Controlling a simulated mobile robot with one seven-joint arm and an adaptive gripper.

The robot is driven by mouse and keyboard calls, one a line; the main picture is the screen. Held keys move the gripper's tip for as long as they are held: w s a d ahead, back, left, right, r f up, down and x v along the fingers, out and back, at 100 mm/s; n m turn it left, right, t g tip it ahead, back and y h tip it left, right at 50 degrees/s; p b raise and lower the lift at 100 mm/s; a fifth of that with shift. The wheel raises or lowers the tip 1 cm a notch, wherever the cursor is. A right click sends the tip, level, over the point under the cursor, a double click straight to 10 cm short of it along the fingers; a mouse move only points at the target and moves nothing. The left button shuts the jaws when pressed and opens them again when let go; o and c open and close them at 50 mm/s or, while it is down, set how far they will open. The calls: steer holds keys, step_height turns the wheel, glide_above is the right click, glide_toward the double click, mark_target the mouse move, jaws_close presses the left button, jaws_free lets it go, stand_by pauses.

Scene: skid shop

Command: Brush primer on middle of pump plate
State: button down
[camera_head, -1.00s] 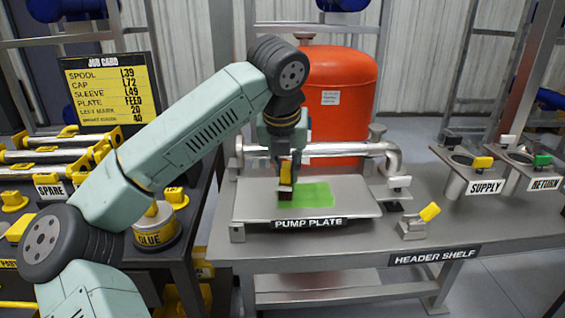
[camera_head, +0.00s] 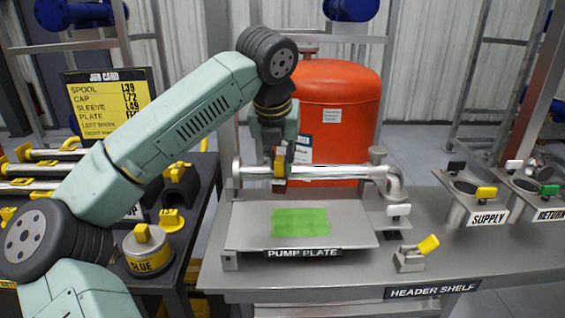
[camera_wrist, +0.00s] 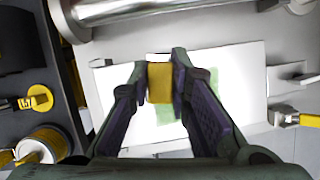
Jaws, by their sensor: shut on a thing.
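The pump plate (camera_head: 247,228) is a flat light-grey plate on the header shelf. A bright green patch (camera_head: 300,222) covers its middle, with bare margin around it. My gripper (camera_head: 279,158) is above the back part of the plate, in front of the metal pipe. It is shut on a brush (camera_head: 279,170), seen as a small yellow and dark-red block and clear of the plate. In the wrist view the yellow brush handle (camera_wrist: 159,84) sits between the two fingers and hides part of the green patch (camera_wrist: 172,130). The bristles are hard to make out.
A metal pipe (camera_head: 320,172) runs behind the plate, with a red tank (camera_head: 340,105) beyond. A yellow-handled clamp (camera_head: 410,257) stands to the right, then the supply (camera_head: 470,205) and return (camera_head: 525,196) holders. A glue pot (camera_head: 150,253) stands on the left bench.

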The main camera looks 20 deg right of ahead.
steer(key=shift+r+p, duration=0.75)
steer(key=shift+r, duration=0.6)
